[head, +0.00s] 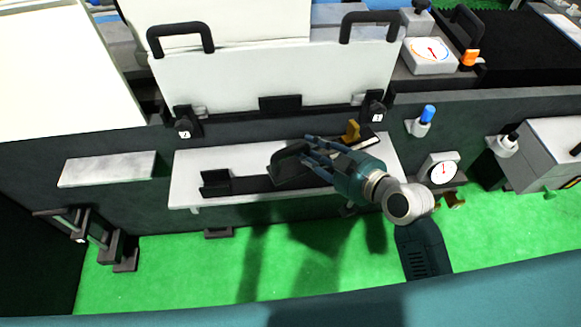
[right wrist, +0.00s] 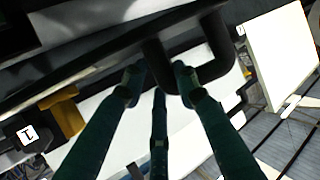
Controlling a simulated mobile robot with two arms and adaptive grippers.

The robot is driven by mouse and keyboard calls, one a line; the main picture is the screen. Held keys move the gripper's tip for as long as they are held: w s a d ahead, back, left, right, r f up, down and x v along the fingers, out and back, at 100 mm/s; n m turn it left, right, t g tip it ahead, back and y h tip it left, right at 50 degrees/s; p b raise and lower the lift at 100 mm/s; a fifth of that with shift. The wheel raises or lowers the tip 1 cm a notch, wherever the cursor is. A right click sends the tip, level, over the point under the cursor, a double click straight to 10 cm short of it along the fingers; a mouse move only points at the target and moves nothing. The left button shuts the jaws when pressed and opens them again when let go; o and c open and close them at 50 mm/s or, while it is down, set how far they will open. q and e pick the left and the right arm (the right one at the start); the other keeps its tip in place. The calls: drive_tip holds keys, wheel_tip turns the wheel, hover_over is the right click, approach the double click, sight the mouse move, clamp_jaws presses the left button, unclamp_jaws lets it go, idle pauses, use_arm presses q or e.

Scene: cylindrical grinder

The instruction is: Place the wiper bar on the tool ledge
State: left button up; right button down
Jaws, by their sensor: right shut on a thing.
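My right gripper (head: 312,157) reaches in from the lower right. It is shut on the black looped handle of the dark wiper bar (head: 284,170), over the wide pale shelf in the middle. The right wrist view shows the fingers (right wrist: 160,80) at the black handle (right wrist: 222,65). The fingers hide part of the bar, and I cannot tell whether it touches the shelf. A smaller pale ledge (head: 107,170), empty on top, sits on the machine front to the left. Which of the two is the tool ledge is not marked. My left gripper is not in view.
An amber lever (head: 351,131) stands behind the gripper. A white cover (head: 270,75) with black handles is above. A dial (head: 443,171) is to the right.

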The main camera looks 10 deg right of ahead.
drive_tip(key=w+a+r+m+t+h+b, duration=0.25)
drive_tip(key=w+a+r+m+h, duration=0.2)
drive_tip(key=w+a+r, duration=0.6)
drive_tip(key=shift+n+g, duration=0.25)
drive_tip(key=shift+n, duration=0.2)
drive_tip(key=shift+s+d+f+b, duration=0.2)
drive_tip(key=shift+d+f, duration=0.2)
drive_tip(key=shift+f, duration=2.85)
drive_tip(key=shift+s+d+f+b, duration=0.15)
drive_tip(key=shift+d+f, duration=0.3)
drive_tip(key=shift+f, duration=2.8)
drive_tip(key=shift+s+d+f+b, duration=0.15)
drive_tip(key=shift+d+f, duration=0.25)
drive_tip(key=shift+f, duration=2.85)
drive_tip(key=shift+f, duration=0.15)
drive_tip(key=c, duration=1.3)
unclamp_jaws()
drive_tip(key=shift+f, duration=0.15)
drive_tip(key=shift+c, duration=0.2)
